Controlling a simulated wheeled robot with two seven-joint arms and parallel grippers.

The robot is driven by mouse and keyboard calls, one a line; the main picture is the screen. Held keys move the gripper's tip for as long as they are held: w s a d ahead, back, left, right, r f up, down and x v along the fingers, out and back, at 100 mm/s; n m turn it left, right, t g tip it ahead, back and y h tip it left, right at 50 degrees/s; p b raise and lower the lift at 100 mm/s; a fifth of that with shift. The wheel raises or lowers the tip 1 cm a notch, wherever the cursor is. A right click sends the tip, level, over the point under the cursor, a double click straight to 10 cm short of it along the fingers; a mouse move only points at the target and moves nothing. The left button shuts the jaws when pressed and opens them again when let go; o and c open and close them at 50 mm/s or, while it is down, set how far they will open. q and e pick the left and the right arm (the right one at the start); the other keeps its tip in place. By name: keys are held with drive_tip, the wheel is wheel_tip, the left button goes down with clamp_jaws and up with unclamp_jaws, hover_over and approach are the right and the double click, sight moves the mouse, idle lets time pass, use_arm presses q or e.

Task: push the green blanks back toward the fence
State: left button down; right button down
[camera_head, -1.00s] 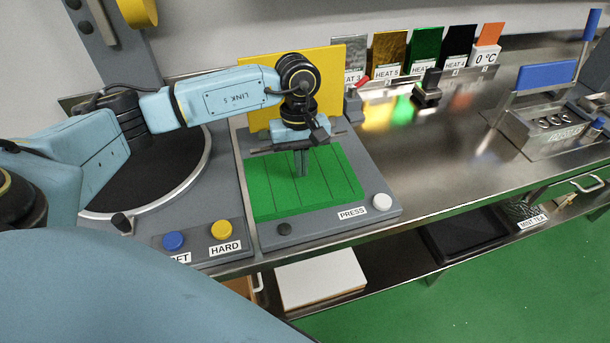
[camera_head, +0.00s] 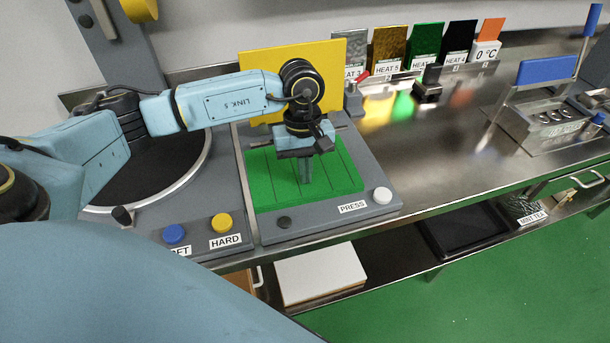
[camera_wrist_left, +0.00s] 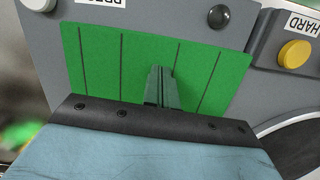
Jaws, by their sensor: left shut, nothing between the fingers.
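The green blanks (camera_head: 340,176) lie side by side as a flat block with thin dark seams, on the grey press base (camera_head: 330,215). They also fill the middle of the left wrist view (camera_wrist_left: 100,60). My left gripper (camera_head: 306,183) is shut and empty, pointing down over the middle of the blanks. Its fingertips also show against the green in the left wrist view (camera_wrist_left: 158,72); I cannot tell whether they touch it. A thin dark bar (camera_head: 260,146) shows at the blanks' back edge, partly hidden by my gripper. I cannot tell for sure which part is the fence.
A yellow upright panel (camera_head: 260,85) stands behind the blanks. A white button (camera_head: 382,195) and a black knob (camera_head: 284,222) are at the base's front. Blue (camera_head: 173,234) and yellow (camera_head: 221,224) buttons are at left. The steel counter right of the base has clear room.

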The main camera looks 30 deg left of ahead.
use_arm(q)
drive_tip(key=shift+w+a+f+b, duration=0.5)
drive_tip(key=shift+w+a, duration=0.2)
drive_tip(key=shift+a, duration=0.25)
drive_tip(key=shift+r, duration=0.1)
drive_tip(key=shift+w+a+r+p, duration=0.1)
drive_tip(key=shift+a+r+p, duration=0.1)
drive_tip(key=shift+r, duration=0.15)
drive_tip(key=shift+w+a+r+p, duration=0.1)
drive_tip(key=shift+r+p, duration=0.1)
drive_tip(key=shift+r, duration=0.15)
wheel_tip(320, 180, up, 13)
drive_tip(key=w, duration=0.1)
drive_tip(key=shift+w+a+f, duration=0.15)
drive_tip(key=shift+w+a, duration=0.1)
drive_tip(key=shift+a, duration=0.2)
